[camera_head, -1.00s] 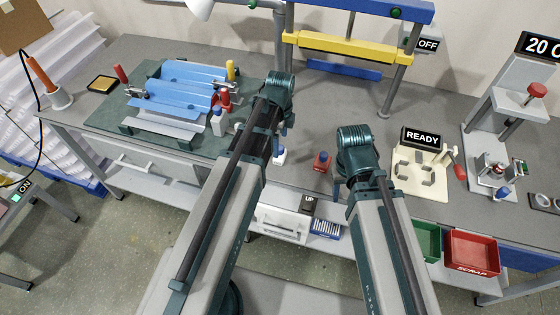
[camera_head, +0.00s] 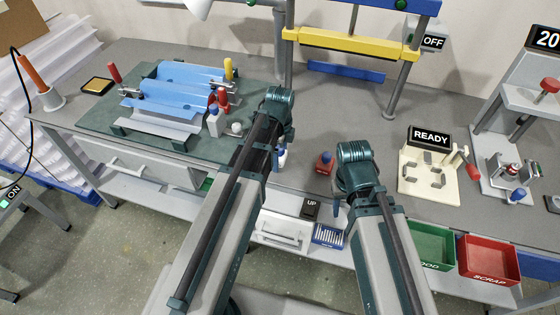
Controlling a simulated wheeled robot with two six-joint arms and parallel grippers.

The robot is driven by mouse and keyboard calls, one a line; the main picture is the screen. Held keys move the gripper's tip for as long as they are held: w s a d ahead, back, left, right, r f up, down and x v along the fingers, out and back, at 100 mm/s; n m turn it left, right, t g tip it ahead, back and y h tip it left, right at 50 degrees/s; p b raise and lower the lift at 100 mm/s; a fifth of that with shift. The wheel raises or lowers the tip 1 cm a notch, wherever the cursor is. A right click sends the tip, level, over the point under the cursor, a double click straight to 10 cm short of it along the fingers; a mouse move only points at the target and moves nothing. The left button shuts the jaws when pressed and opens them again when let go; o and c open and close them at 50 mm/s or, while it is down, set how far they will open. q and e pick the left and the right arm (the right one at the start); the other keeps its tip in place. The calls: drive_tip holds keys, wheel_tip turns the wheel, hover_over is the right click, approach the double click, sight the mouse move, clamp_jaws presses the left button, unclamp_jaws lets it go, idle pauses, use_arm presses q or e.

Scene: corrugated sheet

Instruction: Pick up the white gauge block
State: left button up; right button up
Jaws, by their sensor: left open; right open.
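A small white block with a blue knob (camera_head: 282,158) stands on the grey bench, partly hidden by my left arm; it may be the white gauge block. A similar pale block with a blue top (camera_head: 213,124) stands at the right edge of the green mat. My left gripper (camera_head: 282,137) points down just above and behind the first block, apart from it as far as I can tell. It is open, with its fingers mostly hidden. My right gripper (camera_head: 338,208) is open near the bench's front edge, its fingers largely hidden by its wrist.
A red-knobbed block (camera_head: 325,163) stands between my arms. A fixture with a READY sign (camera_head: 429,172) is to the right, above green (camera_head: 432,240) and red (camera_head: 490,258) bins. A blue corrugated sheet (camera_head: 174,90) lies in a fixture at left. A yellow-barred press frame (camera_head: 345,49) stands behind.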

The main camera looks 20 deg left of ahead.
use_arm(q)
drive_tip(key=c, duration=1.3)
drive_tip(key=shift+r, duration=0.15)
use_arm(e)
drive_tip(key=shift+r, duration=0.15)
